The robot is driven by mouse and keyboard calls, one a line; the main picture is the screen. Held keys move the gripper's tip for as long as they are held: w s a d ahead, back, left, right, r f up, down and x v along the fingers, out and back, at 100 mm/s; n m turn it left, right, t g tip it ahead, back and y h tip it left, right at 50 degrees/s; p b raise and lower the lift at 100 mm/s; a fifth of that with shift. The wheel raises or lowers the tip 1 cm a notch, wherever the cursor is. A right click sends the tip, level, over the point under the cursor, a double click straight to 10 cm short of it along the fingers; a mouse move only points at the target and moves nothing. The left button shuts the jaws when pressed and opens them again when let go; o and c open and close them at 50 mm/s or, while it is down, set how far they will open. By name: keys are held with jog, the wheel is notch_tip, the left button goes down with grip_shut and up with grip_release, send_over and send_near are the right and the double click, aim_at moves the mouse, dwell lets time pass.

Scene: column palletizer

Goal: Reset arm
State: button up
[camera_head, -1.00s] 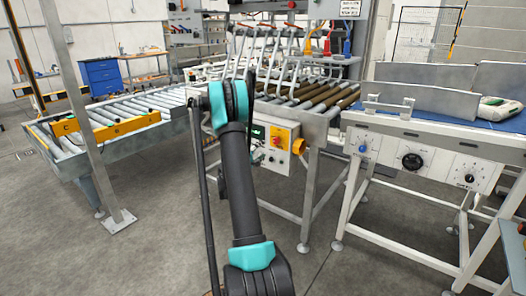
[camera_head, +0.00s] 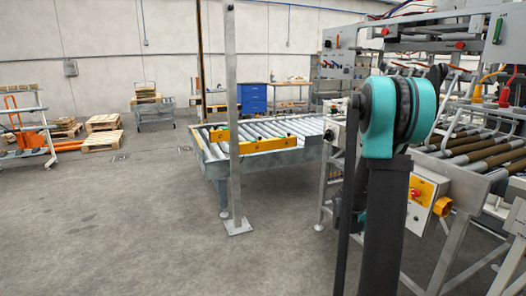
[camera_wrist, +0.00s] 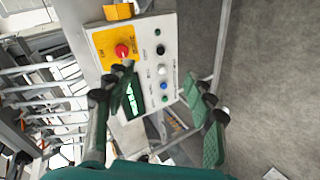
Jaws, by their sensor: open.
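My arm, dark with teal joints, rises in the right half of the head view and blocks part of the machine behind it. I cannot make out my gripper in that view. In the wrist view my gripper (camera_wrist: 168,112) is open, with two dark fingers with green pads set wide apart. Nothing is held between them. Beyond the fingers is a grey control panel (camera_wrist: 160,45) with a red button (camera_wrist: 122,50) on yellow and several small buttons. I cannot tell how far the fingers are from the panel.
The palletizer's roller bed (camera_head: 485,155) stands at the right, close to my arm. A roller conveyor (camera_head: 265,150) and a metal post (camera_head: 236,130) stand left of it. Wooden pallets (camera_head: 102,135) and an orange pallet truck (camera_head: 35,140) are far left.

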jog(key=s+a+f+y, duration=0.2)
jog(key=s+a+y, duration=0.1)
jog(key=s+a, duration=0.5)
jog(key=s+a+f+m+g+y, duration=0.1)
jog(key=s+a+y, duration=0.3)
jog(key=s+a, duration=0.5)
jog(key=s+a+f+y, duration=0.3)
jog(key=s+a, duration=0.5)
jog(key=a, duration=0.2)
jog(key=shift+s+a+f+y, duration=0.25)
jog(key=shift+s+y, duration=0.15)
jog(key=shift+c, duration=0.3)
